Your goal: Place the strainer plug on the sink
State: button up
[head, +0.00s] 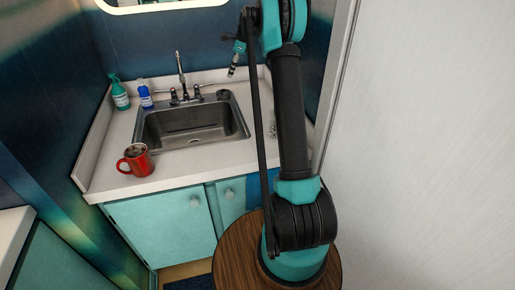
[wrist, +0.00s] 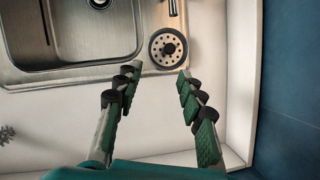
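In the head view the plug (head: 223,94) is at the sink's (head: 151,140) back right corner. My gripper (wrist: 158,74) is open and empty, its fingertips pointing towards the plug, which appears just beyond the gap between them. In the head view my gripper (head: 233,70) hangs above the back right of the counter, near the plug.
The faucet (head: 181,75) stands behind the basin. A red mug (head: 136,161) is on the counter front left; a green bottle (head: 120,95) and a blue bottle (head: 145,96) stand back left. A grey spiky object (wrist: 7,134) lies on the counter. A blue wall (wrist: 292,75) is close by.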

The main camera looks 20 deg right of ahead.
jog(key=s+f+n+h, duration=0.1)
jog(key=s+n, duration=0.4)
jog(key=s, duration=0.8)
jog(key=s+a+f+n+t+h, duration=0.1)
jog(key=s+f+n, duration=0.2)
jog(key=s, duration=1)
jog(key=s+f+n+h, duration=0.1)
jog(key=s+f+n, duration=0.1)
jog(key=s+n, duration=0.6)
jog(key=shift+s+a+f+t, duration=0.1)
jog(key=shift+s+f+t, duration=0.1)
jog(key=shift+s, duration=1.05)
jog(key=shift+s+a+f+t, duration=0.1)
jog(key=shift+s+t, duration=0.1)
jog(key=shift+s, duration=1.05)
jog(key=s+d+f+n+h, duration=0.1)
jog(key=s+f+n, duration=0.4)
jog(key=s, duration=0.7)
jog(key=shift+s+f+t, duration=0.3)
jog(key=shift+s+f, duration=0.05)
jog(key=shift+f, duration=0.3)
